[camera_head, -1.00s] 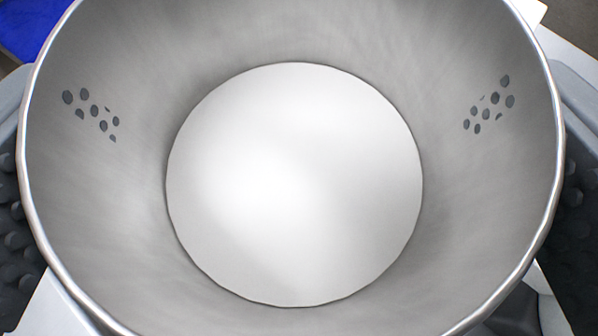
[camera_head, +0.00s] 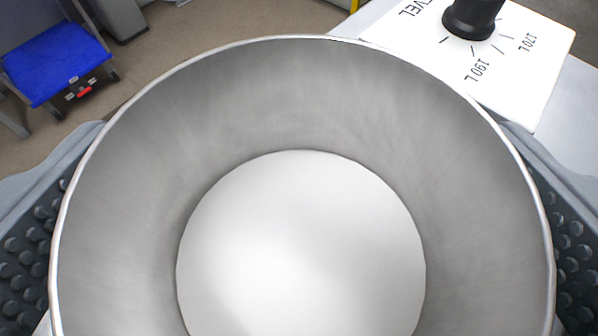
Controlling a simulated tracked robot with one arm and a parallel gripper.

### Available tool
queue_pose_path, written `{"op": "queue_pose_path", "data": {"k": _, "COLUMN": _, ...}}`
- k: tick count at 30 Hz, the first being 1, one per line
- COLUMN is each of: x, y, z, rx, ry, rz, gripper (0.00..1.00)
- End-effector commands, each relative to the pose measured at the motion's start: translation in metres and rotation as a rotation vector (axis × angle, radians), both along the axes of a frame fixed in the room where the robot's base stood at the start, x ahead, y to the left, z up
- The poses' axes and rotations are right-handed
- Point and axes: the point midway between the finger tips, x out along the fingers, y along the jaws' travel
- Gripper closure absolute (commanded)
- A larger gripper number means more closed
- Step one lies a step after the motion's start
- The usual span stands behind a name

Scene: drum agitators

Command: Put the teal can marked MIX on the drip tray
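A round open can (camera_head: 300,105) with a bare silver inside and a pale floor fills the lower middle of the view. I look down into it over its rim. Its outer wall is hidden, so I cannot see its colour or any MIX mark. My gripper (camera_head: 303,240) has one grey finger with a dark studded pad on each side of the can. No pad studs show through the wall, and the fingers appear open around it. What the can stands on is hidden, and I cannot make out the drip tray.
A white panel (camera_head: 545,35) with a black knob (camera_head: 472,18) and level marks such as 170 L and 190 L is at the top right. A blue chair (camera_head: 58,62) stands on the tan floor (camera_head: 200,50) at the top left.

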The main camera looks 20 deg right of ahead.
Motion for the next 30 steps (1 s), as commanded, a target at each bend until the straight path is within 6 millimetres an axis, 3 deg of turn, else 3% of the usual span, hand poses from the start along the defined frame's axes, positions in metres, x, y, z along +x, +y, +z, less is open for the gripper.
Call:
{"op": "queue_pose_path", "data": {"k": 11, "x": -0.007, "y": 0.002, "z": 0.006, "rx": -0.001, "ry": 0.0, "rz": -0.001, "gripper": 0.02}}
{"op": "queue_pose_path", "data": {"k": 30, "x": -0.092, "y": 0.026, "z": 0.042, "rx": -0.001, "ry": 0.0, "rz": 0.0, "gripper": 0.02}}
